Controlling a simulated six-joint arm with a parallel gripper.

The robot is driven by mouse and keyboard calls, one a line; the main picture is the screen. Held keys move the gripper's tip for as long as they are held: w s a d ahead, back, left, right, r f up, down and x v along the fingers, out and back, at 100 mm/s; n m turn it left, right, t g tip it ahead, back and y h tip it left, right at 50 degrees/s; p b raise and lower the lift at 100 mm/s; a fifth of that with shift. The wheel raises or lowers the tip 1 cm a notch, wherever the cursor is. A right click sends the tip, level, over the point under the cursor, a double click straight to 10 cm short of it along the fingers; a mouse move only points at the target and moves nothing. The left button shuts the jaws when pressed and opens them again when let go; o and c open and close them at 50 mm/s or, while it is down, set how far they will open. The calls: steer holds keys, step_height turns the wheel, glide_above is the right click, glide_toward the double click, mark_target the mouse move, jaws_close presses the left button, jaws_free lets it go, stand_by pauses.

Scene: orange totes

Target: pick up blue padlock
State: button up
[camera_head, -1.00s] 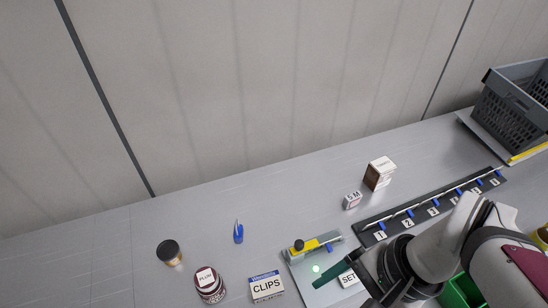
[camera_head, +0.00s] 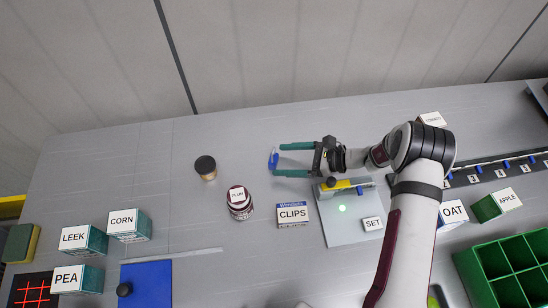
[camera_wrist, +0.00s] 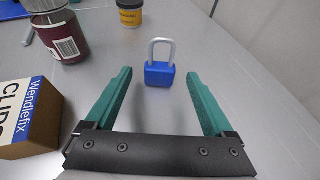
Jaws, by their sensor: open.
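The blue padlock (camera_head: 273,160) stands on the grey table, its silver shackle up. In the wrist view the padlock (camera_wrist: 159,72) is upright just beyond the fingertips, roughly centred between them. My gripper (camera_head: 279,160) is open, its two green fingers pointing left with the padlock at their tips. In the wrist view my gripper (camera_wrist: 159,75) shows nothing held between the fingers.
The CLIPS box (camera_head: 292,214) and PLUM jar (camera_head: 239,203) stand near the gripper. A black-lidded jar (camera_head: 205,168) is further left. A panel with a green light (camera_head: 345,225) lies below my wrist. Table behind the padlock is clear.

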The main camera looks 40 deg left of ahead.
mark_target(277, 160)
steer(key=x, duration=0.3)
steer(key=shift+s+a, duration=0.1)
jaws_close()
